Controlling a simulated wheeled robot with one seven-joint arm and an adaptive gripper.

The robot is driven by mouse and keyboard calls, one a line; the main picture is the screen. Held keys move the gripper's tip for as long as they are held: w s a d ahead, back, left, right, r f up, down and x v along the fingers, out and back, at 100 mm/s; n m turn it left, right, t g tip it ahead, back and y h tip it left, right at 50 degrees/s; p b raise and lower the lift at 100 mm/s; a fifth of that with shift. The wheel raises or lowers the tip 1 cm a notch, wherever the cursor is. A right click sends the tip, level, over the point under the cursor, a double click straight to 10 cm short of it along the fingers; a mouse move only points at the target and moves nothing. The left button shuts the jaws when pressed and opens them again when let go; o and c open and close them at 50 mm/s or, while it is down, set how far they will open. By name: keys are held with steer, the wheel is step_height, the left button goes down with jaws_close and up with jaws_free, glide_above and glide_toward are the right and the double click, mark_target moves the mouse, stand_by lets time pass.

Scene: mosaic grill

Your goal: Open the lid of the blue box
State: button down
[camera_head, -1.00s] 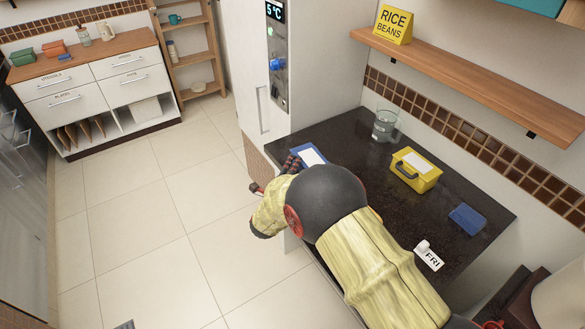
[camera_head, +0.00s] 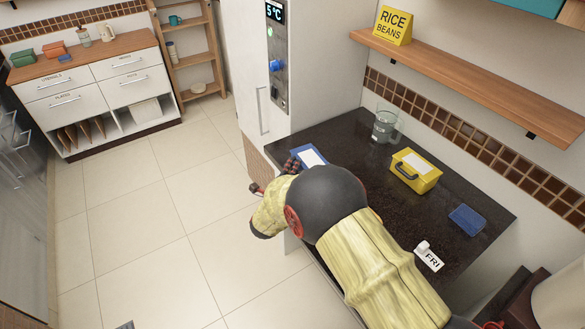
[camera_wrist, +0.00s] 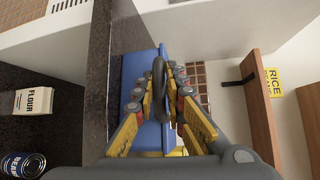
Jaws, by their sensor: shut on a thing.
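The blue box (camera_head: 314,160) with a white label stands at the counter's far-left end, partly hidden behind my arm. In the wrist view the blue box (camera_wrist: 139,68) fills the middle, with a dark handle (camera_wrist: 159,72) in front of it. My gripper (camera_wrist: 159,85) has its yellow and red fingers on both sides of this handle and is shut on it. In the head view my gripper (camera_head: 290,166) is at the near-left edge of the box. The lid looks closed, but its seam is not clear.
A yellow box (camera_head: 423,180), a clear jug (camera_head: 384,126), a blue flat item (camera_head: 467,219) and a FRI tag (camera_head: 429,257) are on the dark counter (camera_head: 340,128). A wooden shelf (camera_head: 480,75) hangs above. A tall white appliance (camera_head: 250,80) borders the counter's left.

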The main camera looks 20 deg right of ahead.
steer(key=shift+s+f, duration=0.1)
steer(key=shift+f, duration=0.05)
stand_by(0.3)
steer(key=shift+d+r+m+g+y+p, duration=0.15)
steer(key=shift+r+m+g+y+p, duration=0.3)
steer(key=shift+r, duration=0.5)
steer(key=d+r+m+y, duration=0.1)
steer(key=r, duration=0.1)
steer(key=d+r+m+g+y+p, duration=0.1)
steer(key=r, duration=0.1)
steer(key=d+r+m+g+y+p, duration=0.1)
steer(key=r, duration=0.1)
steer(key=shift+w+y, duration=0.3)
steer(key=shift+y, duration=0.05)
steer(key=w+d+r+m+g+y+p, duration=0.1)
steer(key=d+r+m+y+p, duration=0.1)
steer(key=d+y+p, duration=0.1)
steer(key=w+d+r+m+g+y+p, duration=0.1)
steer(key=d+m+y+p, duration=0.1)
steer(key=d+p, duration=0.3)
steer(key=shift+w+d+r+g+y, duration=0.25)
steer(key=shift+d+r+g+y, duration=0.1)
steer(key=shift+d+y, duration=0.6)
steer(key=shift+d, duration=0.1)
steer(key=c, duration=1.9)
jaws_free()
steer(key=shift+w+r, duration=0.1)
steer(key=shift+r, duration=0.05)
